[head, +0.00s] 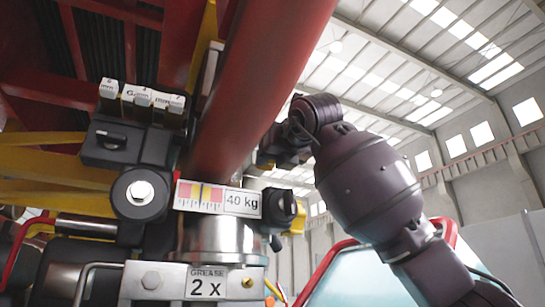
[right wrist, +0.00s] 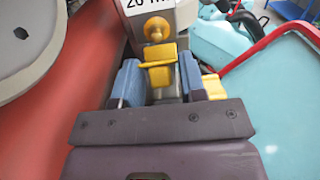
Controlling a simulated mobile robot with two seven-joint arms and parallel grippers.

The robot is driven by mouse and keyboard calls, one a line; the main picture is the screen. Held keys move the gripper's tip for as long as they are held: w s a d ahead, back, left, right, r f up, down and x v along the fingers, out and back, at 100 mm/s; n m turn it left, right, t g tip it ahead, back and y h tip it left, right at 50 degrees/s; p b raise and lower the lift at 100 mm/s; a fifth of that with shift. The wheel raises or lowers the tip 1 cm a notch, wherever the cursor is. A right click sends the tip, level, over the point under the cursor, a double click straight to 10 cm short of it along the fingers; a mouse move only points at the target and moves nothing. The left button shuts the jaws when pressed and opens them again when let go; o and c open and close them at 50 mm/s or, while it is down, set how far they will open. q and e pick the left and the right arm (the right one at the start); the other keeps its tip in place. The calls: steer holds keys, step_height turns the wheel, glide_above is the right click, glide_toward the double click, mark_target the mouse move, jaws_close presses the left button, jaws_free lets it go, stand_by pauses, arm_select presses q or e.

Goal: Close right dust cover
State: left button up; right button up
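My right gripper (right wrist: 158,82) shows in the right wrist view with two blue finger pads apart. A yellow flap-like part (right wrist: 160,56) on a grey piece lies between the pads; whether the pads press on it, I cannot tell. It may be the right dust cover, but no label shows this. In the head view my right arm reaches up from the lower right, and its gripper end is mostly hidden by the red beam. A black knob-like part (head: 280,208) with a yellow piece sits right of the 40 kg label (head: 241,204). My left gripper is not in view.
A thick red beam (head: 250,80) crosses the head view diagonally beside my right arm. A gold knob (right wrist: 156,29) is just beyond the yellow part. A red rail (right wrist: 275,35) borders a light-blue panel at right.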

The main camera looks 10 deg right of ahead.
steer(key=shift+c, duration=1.1)
steer(key=shift+r+g, duration=0.3)
steer(key=shift+g, duration=0.1)
steer(key=shift+r+g+h, duration=0.3)
steer(key=shift+g+h, duration=0.2)
steer(key=shift+g, duration=0.5)
steer(key=o, duration=0.6)
steer(key=shift+w, duration=0.1)
steer(key=b+v, duration=0.3)
steer(key=v, duration=0.8)
